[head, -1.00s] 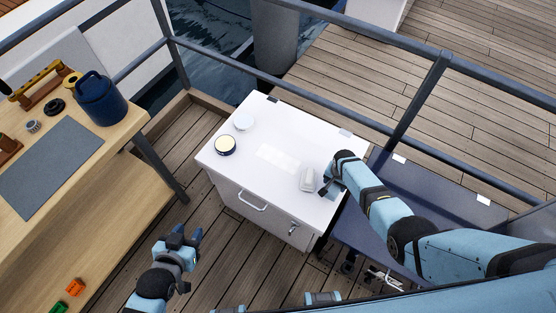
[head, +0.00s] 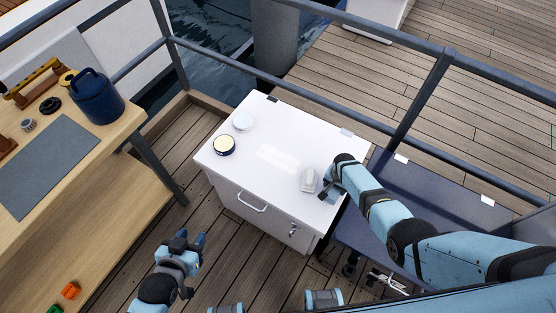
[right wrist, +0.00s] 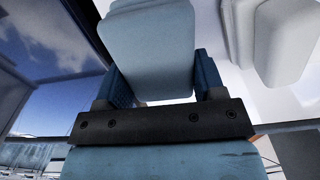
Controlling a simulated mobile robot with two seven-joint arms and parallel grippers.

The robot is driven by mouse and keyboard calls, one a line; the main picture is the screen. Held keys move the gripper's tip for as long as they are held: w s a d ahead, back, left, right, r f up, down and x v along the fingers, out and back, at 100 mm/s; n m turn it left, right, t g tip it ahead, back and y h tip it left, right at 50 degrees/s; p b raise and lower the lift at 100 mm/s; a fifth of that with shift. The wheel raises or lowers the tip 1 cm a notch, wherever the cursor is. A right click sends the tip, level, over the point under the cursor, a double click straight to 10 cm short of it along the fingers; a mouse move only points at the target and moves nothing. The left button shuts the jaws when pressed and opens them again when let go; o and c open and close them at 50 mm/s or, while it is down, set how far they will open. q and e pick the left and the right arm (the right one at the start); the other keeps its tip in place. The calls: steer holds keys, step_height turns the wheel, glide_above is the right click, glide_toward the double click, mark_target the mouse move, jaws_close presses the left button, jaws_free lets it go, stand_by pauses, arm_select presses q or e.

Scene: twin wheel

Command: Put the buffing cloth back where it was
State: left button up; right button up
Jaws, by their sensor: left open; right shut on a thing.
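A small pale block-like thing, perhaps the folded buffing cloth (head: 308,180), is at the right part of the white cabinet top (head: 240,170). My right gripper (head: 326,187) is at its right side. In the right wrist view a pale blue-grey thing (right wrist: 148,55) sits between the two blue fingers of my right gripper (right wrist: 158,85), which is shut on it. I cannot tell whether it touches the cabinet top. My left gripper (head: 185,242) is open and empty, over the deck in front of the cabinet.
An open tin (head: 224,145) and a pale round lid (head: 243,122) are at the cabinet top's left. A faint pale rectangular patch (head: 278,158) is at its middle. A wooden bench (head: 95,160) with a blue pot (head: 97,97) stands left. Railings (head: 415,90) run behind.

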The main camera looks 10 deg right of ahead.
steer(key=shift+f, duration=0.15)
steer(key=shift+f, duration=0.2)
stand_by(0.3)
steer(key=shift+f+b, duration=0.2)
steer(key=shift+b, duration=0.15)
steer(key=o, duration=1.1)
steer(key=shift+r, duration=0.3)
step_height(320, 180, up, 6)
steer(key=p, duration=0.3)
steer(key=shift+r, duration=0.1)
steer(key=shift+r+p, duration=0.45)
steer(key=shift+r, duration=3.15)
